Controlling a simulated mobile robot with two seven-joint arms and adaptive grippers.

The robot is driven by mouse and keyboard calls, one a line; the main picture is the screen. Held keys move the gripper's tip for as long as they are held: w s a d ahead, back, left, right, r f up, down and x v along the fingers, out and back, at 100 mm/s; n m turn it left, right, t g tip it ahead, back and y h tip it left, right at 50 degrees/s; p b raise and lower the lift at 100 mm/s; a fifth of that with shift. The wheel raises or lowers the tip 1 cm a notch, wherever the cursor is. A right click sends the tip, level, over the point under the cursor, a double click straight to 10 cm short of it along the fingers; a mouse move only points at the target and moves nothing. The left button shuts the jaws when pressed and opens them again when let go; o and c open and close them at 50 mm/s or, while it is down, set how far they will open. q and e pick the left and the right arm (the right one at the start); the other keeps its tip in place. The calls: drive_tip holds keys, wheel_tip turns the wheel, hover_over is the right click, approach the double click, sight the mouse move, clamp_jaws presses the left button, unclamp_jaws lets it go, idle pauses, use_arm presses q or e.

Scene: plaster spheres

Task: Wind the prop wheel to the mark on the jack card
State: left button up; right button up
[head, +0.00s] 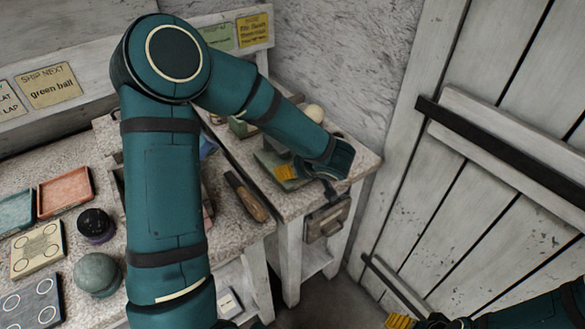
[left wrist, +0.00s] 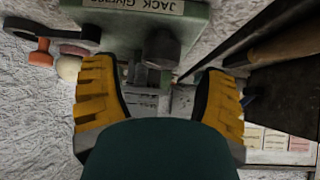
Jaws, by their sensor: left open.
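A green jack-like device (left wrist: 205,25) shows at the top of the left wrist view, with a cut-off label (left wrist: 155,6) starting "JACK". A dark round knob (left wrist: 162,47) projects from it; I cannot tell whether it is the prop wheel. My left gripper (left wrist: 160,95) is open, its yellow fingers on either side below the knob, apart from it. In the head view this gripper (head: 288,173) is over the right bench beside a green base (head: 268,160), which my arm partly hides. My right gripper (head: 400,321) is cut off at the bottom edge. No card mark is readable.
A pale ball (head: 314,113) is behind my forearm. Trays, a dark knob (head: 96,225) and a grey-green sphere (head: 98,274) occupy the left bench. A plank door (head: 490,170) stands right.

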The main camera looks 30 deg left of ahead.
use_arm(q)
drive_tip(key=shift+x, duration=1.6)
drive_tip(key=c, duration=1.2)
